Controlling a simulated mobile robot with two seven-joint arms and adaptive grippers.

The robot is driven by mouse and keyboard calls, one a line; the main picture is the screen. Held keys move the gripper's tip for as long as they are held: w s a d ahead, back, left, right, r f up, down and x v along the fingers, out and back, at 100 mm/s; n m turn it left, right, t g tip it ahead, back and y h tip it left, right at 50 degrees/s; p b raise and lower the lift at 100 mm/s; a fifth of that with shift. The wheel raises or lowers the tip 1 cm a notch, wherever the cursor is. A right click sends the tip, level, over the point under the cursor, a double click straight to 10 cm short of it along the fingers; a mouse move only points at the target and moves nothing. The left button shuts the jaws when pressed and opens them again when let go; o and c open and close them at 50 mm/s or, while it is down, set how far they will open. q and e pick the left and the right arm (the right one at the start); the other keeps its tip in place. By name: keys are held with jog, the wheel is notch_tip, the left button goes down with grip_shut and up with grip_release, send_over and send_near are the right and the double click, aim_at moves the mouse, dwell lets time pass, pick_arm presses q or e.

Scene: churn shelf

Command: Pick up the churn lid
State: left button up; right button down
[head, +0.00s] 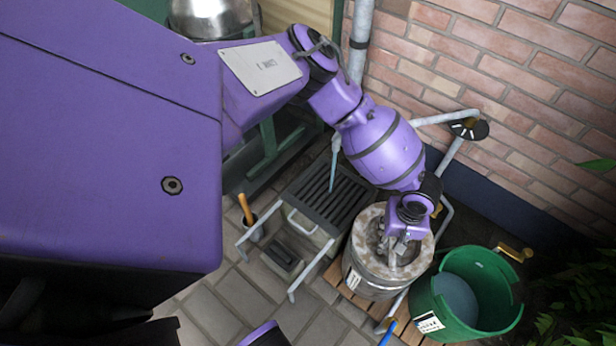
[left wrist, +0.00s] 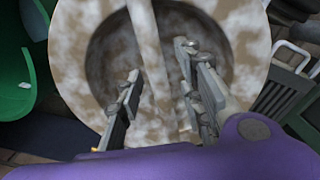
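The churn lid (head: 415,266) is a round, mottled grey-brown disc on top of the metal churn (head: 375,284). It fills much of the left wrist view (left wrist: 80,60), with a recessed middle crossed by a bar handle (left wrist: 150,50). My left gripper (head: 396,254) points down over the lid in the head view. In the left wrist view its fingers (left wrist: 162,103) are apart, one on each side of the bar, with visible gaps. Whether the fingertips touch the lid's recess I cannot tell. My right gripper is not in view.
A green bucket (head: 424,292) stands just right of the churn, on a wooden slatted base (head: 346,290). A dark grate (head: 343,200) and metal rails lie to the left. A brick wall (head: 500,70) with pipes closes off the back. Paving (head: 215,310) is open at front left.

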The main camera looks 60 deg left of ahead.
pick_arm(q)
jog(key=shift+w+r, duration=0.1)
jog(key=shift+r, duration=0.05)
jog(key=shift+c, duration=0.3)
grip_shut()
